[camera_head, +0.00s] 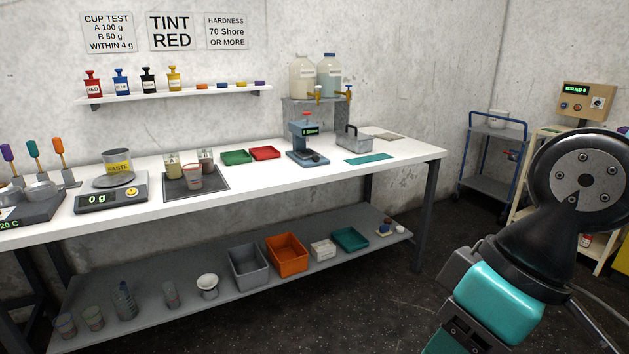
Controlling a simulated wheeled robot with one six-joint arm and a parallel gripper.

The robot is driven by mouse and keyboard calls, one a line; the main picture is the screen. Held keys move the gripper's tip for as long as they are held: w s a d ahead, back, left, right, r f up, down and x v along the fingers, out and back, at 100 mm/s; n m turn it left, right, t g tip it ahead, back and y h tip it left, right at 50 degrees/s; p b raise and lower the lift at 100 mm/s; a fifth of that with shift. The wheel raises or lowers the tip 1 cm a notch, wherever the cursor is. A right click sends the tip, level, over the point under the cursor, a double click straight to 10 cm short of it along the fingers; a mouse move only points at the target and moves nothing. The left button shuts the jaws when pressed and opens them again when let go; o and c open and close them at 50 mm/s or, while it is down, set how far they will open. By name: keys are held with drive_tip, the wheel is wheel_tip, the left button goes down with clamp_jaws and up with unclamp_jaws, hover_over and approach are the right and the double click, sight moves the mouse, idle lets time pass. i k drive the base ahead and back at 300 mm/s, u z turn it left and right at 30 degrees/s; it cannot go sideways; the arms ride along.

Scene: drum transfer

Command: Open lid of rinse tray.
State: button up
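No label in view reads "rinse tray". A small grey metal box (352,143) with a dark upright handle stands at the back right of the white bench; it may be the rinse tray. From here I cannot tell whether a lid lies on it or whether it is shut. My arm fills the lower right of the view, with a dark round joint and a teal link, well apart from the bench. The fingers of my gripper do not show.
The white bench (330,176) carries a teal mat (369,159), a blue-grey hardness tester (308,147), green (236,157) and red (264,153) trays, and a scale (108,199). Bins stand on the lower shelf (190,308). A blue cart (490,160) stands right. Dark floor before the bench is clear.

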sight(353, 134)
drive_tip(key=z, duration=0.4)
drive_tip(key=i, duration=2.55)
drive_tip(key=u, duration=0.25)
drive_tip(key=i, duration=1.5)
drive_tip(key=u, duration=0.35)
